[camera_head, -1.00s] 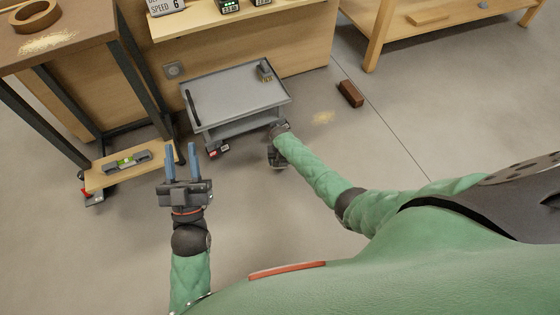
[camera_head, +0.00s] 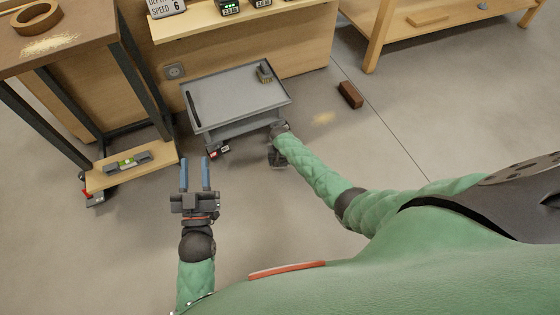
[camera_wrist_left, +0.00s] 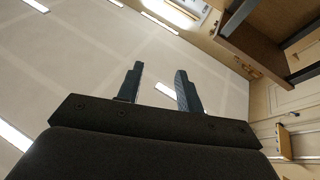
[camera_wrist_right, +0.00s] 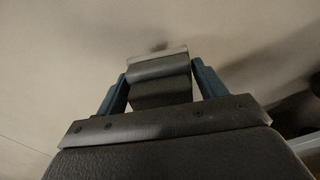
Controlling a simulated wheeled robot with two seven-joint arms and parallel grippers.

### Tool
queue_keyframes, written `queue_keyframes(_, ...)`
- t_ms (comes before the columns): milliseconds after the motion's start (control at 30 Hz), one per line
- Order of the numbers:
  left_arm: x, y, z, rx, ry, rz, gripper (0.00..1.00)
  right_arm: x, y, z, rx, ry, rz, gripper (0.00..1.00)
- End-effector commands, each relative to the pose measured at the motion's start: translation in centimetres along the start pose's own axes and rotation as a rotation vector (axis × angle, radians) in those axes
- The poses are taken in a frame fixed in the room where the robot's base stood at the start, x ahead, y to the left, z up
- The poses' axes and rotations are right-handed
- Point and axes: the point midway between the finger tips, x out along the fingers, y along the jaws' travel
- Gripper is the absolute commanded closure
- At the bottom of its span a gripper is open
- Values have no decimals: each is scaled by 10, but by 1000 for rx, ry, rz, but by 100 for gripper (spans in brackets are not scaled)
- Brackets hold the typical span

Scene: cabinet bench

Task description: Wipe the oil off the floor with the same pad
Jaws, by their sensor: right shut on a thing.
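My right gripper (camera_head: 278,160) is low near the floor, just in front of the grey cart, partly hidden by its own wrist. In the right wrist view, its fingers (camera_wrist_right: 160,88) are shut on a dark grey pad (camera_wrist_right: 160,70) with a lighter edge. A small dark mark shows on the floor (camera_wrist_right: 158,46) just beyond the pad; I cannot tell if it is oil or shadow. A pale tan patch (camera_head: 322,118) lies on the floor right of the cart. My left gripper (camera_head: 195,165) is open and empty, above bare floor; its spread fingers show in the left wrist view (camera_wrist_left: 158,88).
The grey cart (camera_head: 225,95) carries a brush (camera_head: 264,73). A brown block (camera_head: 350,94) lies on the floor at right. The floor at right is mostly open.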

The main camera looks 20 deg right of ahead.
Motion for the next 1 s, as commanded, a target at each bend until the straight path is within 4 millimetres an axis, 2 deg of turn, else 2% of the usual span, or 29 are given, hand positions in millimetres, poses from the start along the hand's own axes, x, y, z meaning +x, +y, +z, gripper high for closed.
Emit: queue_keyframes(1000, -33, -3, 82, -26, -278, -16, 64, -8, 0, 0, 0, 0, 0, 51)
